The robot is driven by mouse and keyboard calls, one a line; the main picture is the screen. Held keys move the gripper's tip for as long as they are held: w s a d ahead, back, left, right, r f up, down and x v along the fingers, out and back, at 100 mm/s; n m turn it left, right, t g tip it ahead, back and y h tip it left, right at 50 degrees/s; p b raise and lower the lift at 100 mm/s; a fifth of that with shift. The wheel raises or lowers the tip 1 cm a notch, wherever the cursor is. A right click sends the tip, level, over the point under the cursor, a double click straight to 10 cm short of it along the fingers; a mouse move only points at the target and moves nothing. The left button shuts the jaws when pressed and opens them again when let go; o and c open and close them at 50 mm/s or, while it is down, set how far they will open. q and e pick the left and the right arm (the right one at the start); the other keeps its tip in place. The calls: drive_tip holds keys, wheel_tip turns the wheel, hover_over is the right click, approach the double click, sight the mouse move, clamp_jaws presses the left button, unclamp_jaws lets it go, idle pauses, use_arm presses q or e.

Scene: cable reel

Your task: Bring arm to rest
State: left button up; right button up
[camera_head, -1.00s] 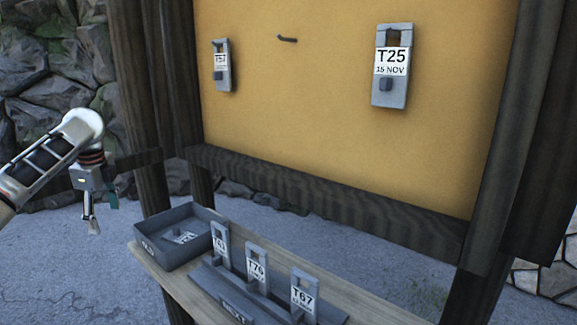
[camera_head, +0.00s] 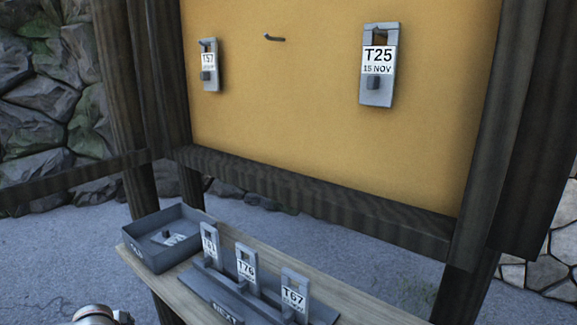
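In the head view only a small pale rounded part of my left arm shows at the bottom left edge. My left gripper is out of the picture, and so is my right gripper. A grey tag marked T57 (camera_head: 209,66) and a grey tag marked T25 (camera_head: 378,64) hang on the yellow board (camera_head: 290,100). A bare hook (camera_head: 274,38) sticks out between them.
A wooden shelf (camera_head: 180,291) stands below the board. On it are a grey tray (camera_head: 137,254) with a tag lying in it and a grey rack (camera_head: 222,306) holding three upright tags, including T76 (camera_head: 246,268) and T67 (camera_head: 294,295). Dark wooden posts frame the board.

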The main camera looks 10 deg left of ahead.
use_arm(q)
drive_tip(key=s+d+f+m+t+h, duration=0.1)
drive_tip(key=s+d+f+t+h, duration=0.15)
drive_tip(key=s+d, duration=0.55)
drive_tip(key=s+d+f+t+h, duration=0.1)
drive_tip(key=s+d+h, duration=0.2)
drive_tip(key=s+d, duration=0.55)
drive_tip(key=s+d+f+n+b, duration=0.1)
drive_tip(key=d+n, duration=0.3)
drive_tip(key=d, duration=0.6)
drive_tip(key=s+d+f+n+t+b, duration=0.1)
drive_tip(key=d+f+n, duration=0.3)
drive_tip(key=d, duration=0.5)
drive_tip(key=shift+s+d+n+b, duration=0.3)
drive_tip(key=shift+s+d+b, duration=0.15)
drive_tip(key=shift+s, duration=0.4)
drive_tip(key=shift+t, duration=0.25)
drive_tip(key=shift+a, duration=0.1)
